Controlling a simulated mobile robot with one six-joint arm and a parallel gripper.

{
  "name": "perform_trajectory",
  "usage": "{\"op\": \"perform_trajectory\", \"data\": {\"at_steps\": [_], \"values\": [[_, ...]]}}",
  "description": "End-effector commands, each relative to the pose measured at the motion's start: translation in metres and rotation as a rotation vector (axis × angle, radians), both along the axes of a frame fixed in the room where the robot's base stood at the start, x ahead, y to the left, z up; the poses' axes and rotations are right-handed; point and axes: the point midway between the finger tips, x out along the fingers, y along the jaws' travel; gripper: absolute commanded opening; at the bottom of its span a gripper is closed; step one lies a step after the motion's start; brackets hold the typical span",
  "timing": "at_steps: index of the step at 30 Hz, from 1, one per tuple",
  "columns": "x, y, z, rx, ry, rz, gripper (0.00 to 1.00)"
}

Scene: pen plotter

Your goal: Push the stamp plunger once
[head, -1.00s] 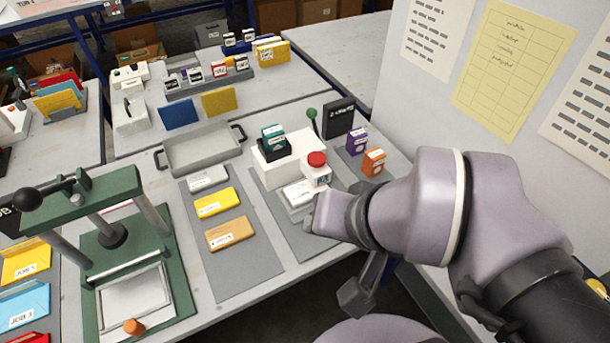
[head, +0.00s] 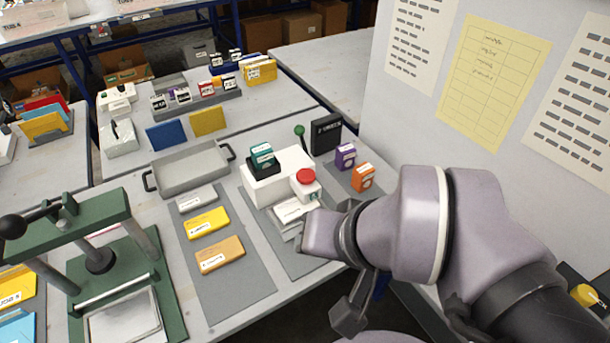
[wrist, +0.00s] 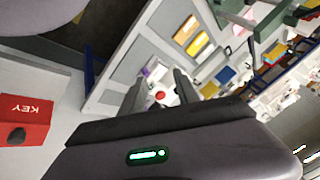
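A white stamp unit (head: 280,172) stands on a grey mat. Its red round plunger cap (head: 306,176) is at the front right, above a white card (head: 295,209). The cap also shows in the wrist view (wrist: 160,95), between the two dark fingers. My gripper (wrist: 157,82) is open, with its fingers apart and nothing seen held. I cannot tell the distance between fingers and cap; no contact is seen. In the head view, my wrist is just right of the card and cap, and the fingers cannot be made out.
A teal stamp (head: 262,156) sits on the unit; purple (head: 345,156) and orange (head: 363,177) boxes stand to its right. A green knob (head: 299,131) and black sign (head: 326,134) stand behind. A green press (head: 168,309) is at left. A panel (head: 410,130) rises at right.

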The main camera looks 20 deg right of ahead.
Motion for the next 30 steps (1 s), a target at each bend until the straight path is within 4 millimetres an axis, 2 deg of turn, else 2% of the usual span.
{"op": "perform_trajectory", "data": {"at_steps": [9,11,15,30], "values": [[0.0,0.0,0.0,0.0,0.0,0.0,0.38],[0.0,0.0,0.0,0.0,0.0,0.0,0.28],[0.0,0.0,0.0,0.0,0.0,0.0,0.0],[0.0,0.0,0.0,0.0,0.0,0.0,0.0]]}}
